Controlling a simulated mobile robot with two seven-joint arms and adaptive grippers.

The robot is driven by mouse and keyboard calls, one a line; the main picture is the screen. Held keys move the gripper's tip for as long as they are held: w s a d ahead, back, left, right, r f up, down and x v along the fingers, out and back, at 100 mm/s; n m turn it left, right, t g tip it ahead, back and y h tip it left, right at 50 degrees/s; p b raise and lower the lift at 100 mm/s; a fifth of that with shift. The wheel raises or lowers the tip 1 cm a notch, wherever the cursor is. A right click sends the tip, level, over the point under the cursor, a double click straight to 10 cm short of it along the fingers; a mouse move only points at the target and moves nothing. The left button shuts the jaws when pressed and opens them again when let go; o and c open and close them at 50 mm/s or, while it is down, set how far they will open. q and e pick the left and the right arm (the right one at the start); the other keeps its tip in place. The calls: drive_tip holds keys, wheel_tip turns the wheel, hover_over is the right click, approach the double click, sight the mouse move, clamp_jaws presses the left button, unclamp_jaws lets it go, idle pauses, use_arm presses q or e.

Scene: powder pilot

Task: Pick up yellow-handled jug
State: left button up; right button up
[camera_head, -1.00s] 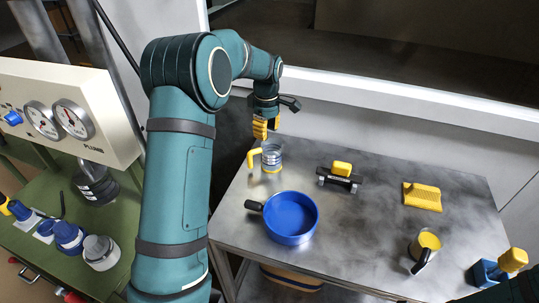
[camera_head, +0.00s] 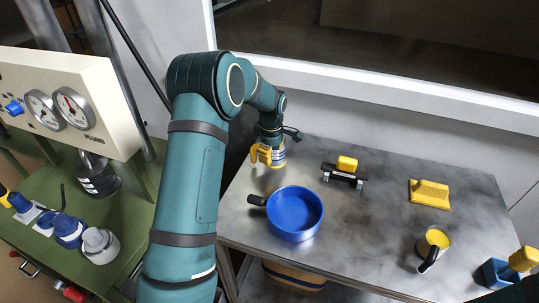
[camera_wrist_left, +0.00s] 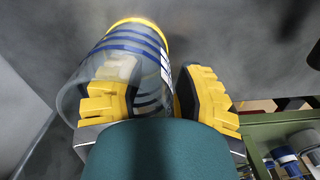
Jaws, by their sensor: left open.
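The yellow-handled jug (camera_head: 279,159) is a clear cylinder with blue bands, upright at the back left of the steel table. My left gripper (camera_head: 267,153) has come down onto its handle side and covers part of it. In the left wrist view the jug (camera_wrist_left: 152,62) shows its blue bands and yellow rim end. My left gripper (camera_wrist_left: 160,95) is open there, with ridged yellow pads on both sides. One pad overlaps the jug's clear wall; I cannot tell whether it is inside or behind it. The handle is mostly hidden.
A blue pan (camera_head: 295,213) stands just in front of the jug. A black holder with a yellow block (camera_head: 346,165), a yellow scoop-like piece (camera_head: 430,194) and a yellow-topped cup (camera_head: 433,243) stand to the right. A green bench with gauges (camera_head: 75,109) is at left.

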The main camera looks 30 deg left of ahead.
use_arm(q)
clamp_jaws()
drive_tip(key=shift+r, duration=0.15)
wheel_tip(320, 180, up, 10)
drive_tip(key=shift+f+p, duration=0.1)
drive_tip(key=shift+p, duration=0.9)
idle(1.2)
